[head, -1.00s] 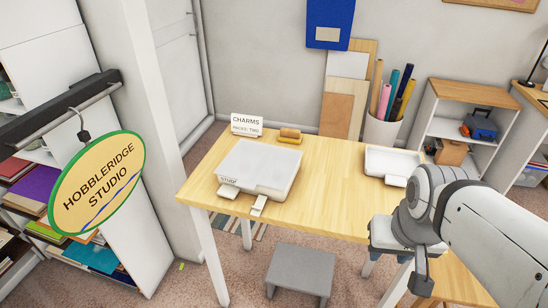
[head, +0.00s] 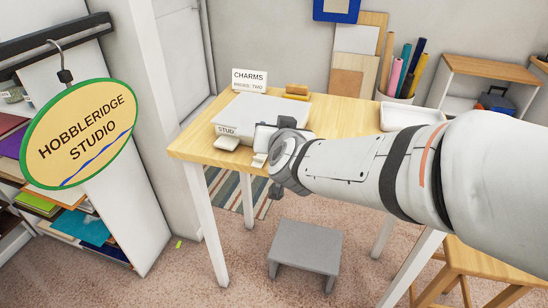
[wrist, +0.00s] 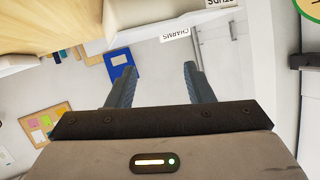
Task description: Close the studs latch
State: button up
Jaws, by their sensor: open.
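A pale, flat, lidded box (head: 258,108) stands on the table, its lid down. A STUDS label (head: 226,131) is on its front at the left. Below the label a white latch flap (head: 226,143) sticks out from the front, swung out. A second white flap (head: 259,160) sticks out further right, partly hidden by my wrist. My gripper is at the box's front right in the head view, its fingertips hidden there. In the wrist view my gripper (wrist: 160,68) is open and empty, fingers apart. The STUDS label shows cut off at the wrist view's top edge.
A CHARMS card (head: 249,80) and a yellow-brown roll (head: 297,91) are behind the box. A white tray (head: 410,116) is at the table's right. A grey step stool (head: 305,248) stands on the floor in front. The hanging oval sign (head: 80,135) is at left.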

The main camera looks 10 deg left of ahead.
aim_at(258, 161)
jog(key=s+a+f+m+t+h+b, duration=0.35)
jog(key=s+a+f+h+b, duration=0.25)
jog(key=f+h+b, duration=0.4)
jog(key=w, duration=0.2)
jog(key=w+y, duration=0.1)
jog(key=w, duration=0.2)
jog(key=w+d+y+b, duration=0.1)
jog(key=w, duration=0.1)
jog(key=shift+w+f+t, duration=0.3)
jog(key=shift+f+t, duration=0.05)
